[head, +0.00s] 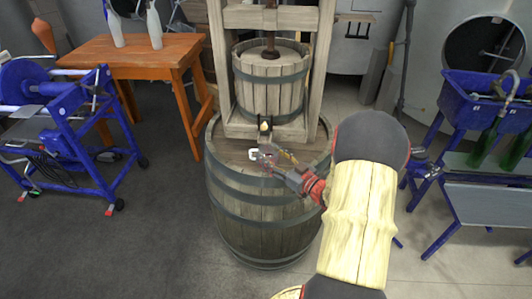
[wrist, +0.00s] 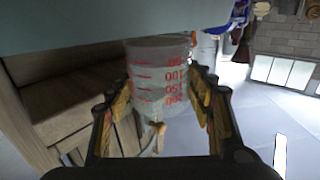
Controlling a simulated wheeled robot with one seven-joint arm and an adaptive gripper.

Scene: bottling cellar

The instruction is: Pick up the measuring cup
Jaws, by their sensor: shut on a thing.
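The measuring cup (wrist: 158,72) is clear, with red scale lines and numbers, and sits between my fingers in the wrist view. My gripper (wrist: 164,92) is shut on it, one finger on each side. In the head view my gripper (head: 272,160) is over the top of the wooden barrel (head: 262,205), near its front part. The cup is small and hard to make out there. I cannot tell whether its base touches the barrel top.
A wooden press (head: 270,85) stands on the barrel just behind my gripper. A small white item (head: 253,154) shows left of my gripper. An orange table (head: 135,52) and blue machine (head: 55,105) are left, a blue sink stand (head: 485,100) right. Floor (head: 120,250) front left is clear.

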